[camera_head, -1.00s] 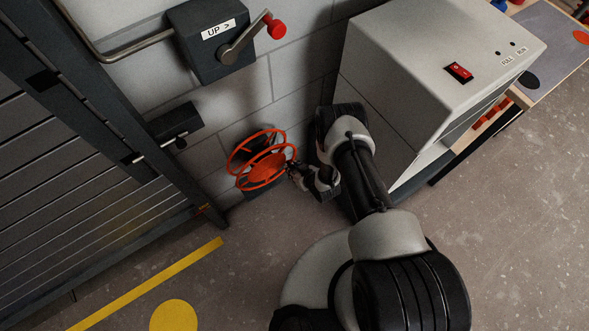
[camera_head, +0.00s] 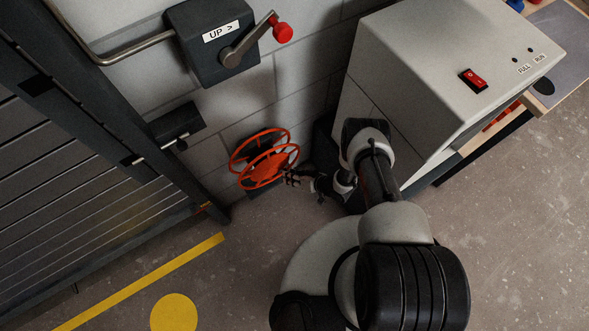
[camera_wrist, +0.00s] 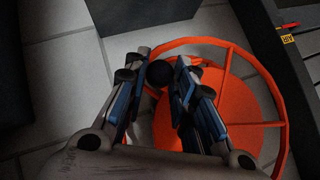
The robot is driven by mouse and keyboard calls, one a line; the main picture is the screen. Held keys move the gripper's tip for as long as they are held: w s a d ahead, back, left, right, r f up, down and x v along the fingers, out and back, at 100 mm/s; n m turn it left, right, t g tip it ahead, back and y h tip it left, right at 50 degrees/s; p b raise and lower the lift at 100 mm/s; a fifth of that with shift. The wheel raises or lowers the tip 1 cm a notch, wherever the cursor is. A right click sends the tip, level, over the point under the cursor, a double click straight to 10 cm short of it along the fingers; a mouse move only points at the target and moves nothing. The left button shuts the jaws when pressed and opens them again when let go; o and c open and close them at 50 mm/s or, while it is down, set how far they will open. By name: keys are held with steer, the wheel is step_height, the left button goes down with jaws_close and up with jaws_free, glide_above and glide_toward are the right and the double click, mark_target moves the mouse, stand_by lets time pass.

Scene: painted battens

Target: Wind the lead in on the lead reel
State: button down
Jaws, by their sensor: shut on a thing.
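The lead reel (camera_head: 264,162) is an orange spoked wheel low on the block wall. In the wrist view its orange rim and disc (camera_wrist: 245,140) fill the right half. My gripper (camera_head: 291,179) is at the reel's lower right edge. In the wrist view my gripper (camera_wrist: 158,80) has its two fingers closed in on a small dark round knob (camera_wrist: 160,72) beside the rim. The fingers hide part of the disc. I cannot make out the lead in either view.
A dark crank box (camera_head: 212,42) marked "UP >" with a red-knobbed handle is on the wall above. A slatted shutter (camera_head: 75,190) stands at left. A grey cabinet (camera_head: 430,75) with a red switch is at right. Open floor (camera_head: 235,270) lies in front.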

steer(key=shift+a+f, duration=0.1)
steer(key=shift+f, duration=0.05)
stand_by(0.3)
steer(key=c, duration=1.3)
jaws_free()
steer(key=shift+c, duration=0.2)
steer(key=v, duration=0.7)
steer(key=shift+d, duration=0.2)
steer(key=shift+s, duration=0.1)
